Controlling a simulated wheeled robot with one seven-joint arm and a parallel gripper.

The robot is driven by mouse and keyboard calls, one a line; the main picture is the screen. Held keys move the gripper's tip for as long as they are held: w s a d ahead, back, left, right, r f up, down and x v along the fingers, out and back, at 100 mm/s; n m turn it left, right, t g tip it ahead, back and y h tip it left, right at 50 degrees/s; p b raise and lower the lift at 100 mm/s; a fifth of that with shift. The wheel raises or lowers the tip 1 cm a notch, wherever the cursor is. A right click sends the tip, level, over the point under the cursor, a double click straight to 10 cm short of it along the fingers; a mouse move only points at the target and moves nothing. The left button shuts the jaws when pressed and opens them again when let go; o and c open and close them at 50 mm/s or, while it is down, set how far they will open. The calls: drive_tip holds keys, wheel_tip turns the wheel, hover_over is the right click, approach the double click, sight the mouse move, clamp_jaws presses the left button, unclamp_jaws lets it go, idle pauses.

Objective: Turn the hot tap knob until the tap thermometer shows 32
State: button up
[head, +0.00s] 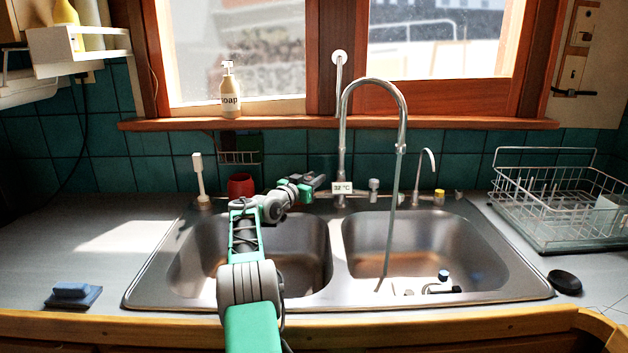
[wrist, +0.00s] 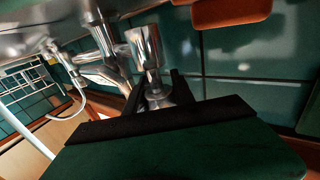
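The tap thermometer (head: 342,187) is a small white display at the foot of the tall chrome tap (head: 344,130) and reads 32 °C. Water runs from the spout into the right basin. My gripper (head: 319,181) is just left of the thermometer, over the back ledge of the sink. In the wrist view, the dark fingers of my gripper (wrist: 157,85) stand on either side of a chrome knob (wrist: 145,48). I cannot tell whether they press on it. In the head view my gripper mostly hides this left knob. Another chrome knob (head: 374,185) stands right of the tap.
A red cup (head: 240,184) and a white brush (head: 199,176) stand behind the left basin. A small side spout (head: 428,168) and a wire dish rack (head: 555,222) are to the right. A soap bottle (head: 229,94) stands on the sill. The left counter is mostly clear.

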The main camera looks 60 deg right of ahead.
drive_tip(key=o, duration=0.5)
drive_tip(key=shift+c, duration=0.2)
drive_tip(key=w+a+b, duration=0.1)
drive_tip(key=a, duration=0.6)
drive_tip(key=shift+a+b, duration=0.3)
drive_tip(key=shift+a, duration=0.05)
